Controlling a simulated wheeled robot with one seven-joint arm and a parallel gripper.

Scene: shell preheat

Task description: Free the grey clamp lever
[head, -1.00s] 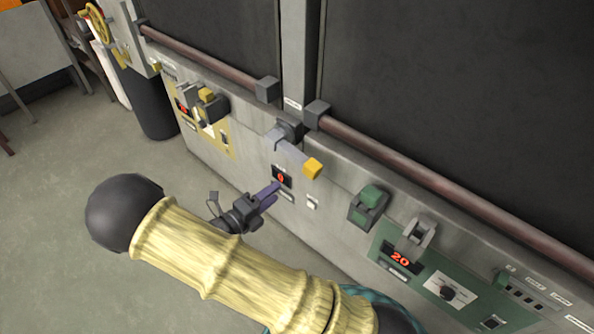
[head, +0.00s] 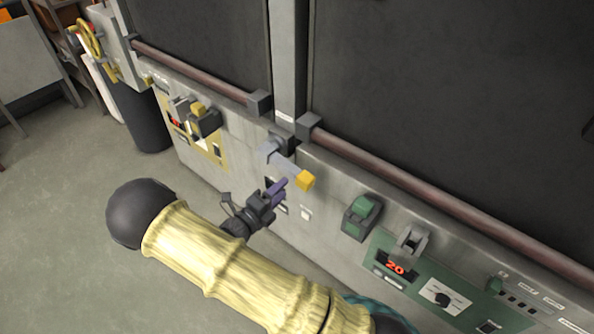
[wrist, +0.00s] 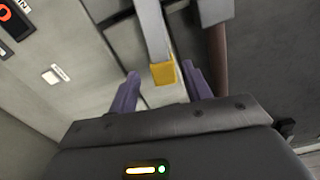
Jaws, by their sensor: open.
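The grey clamp lever (head: 283,163) sits on the panel below the post between the two dark doors. It slants down to the right in the head view and ends in a yellow tip (head: 305,180). My gripper (head: 279,188) is open and empty, just left of and below the tip in that view. In the wrist view the grey lever (wrist: 154,30) comes down from the top, and its yellow tip (wrist: 163,74) appears between the two purple fingers (wrist: 160,88). I see no clear contact; the depth gap is hard to judge.
A green switch (head: 362,215) and a green panel reading 20 (head: 425,280) are to the right. A yellow panel (head: 210,150) with a similar yellow-tipped handle is to the left. Reddish rails (head: 400,182) run above. Open floor (head: 70,220) lies at left.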

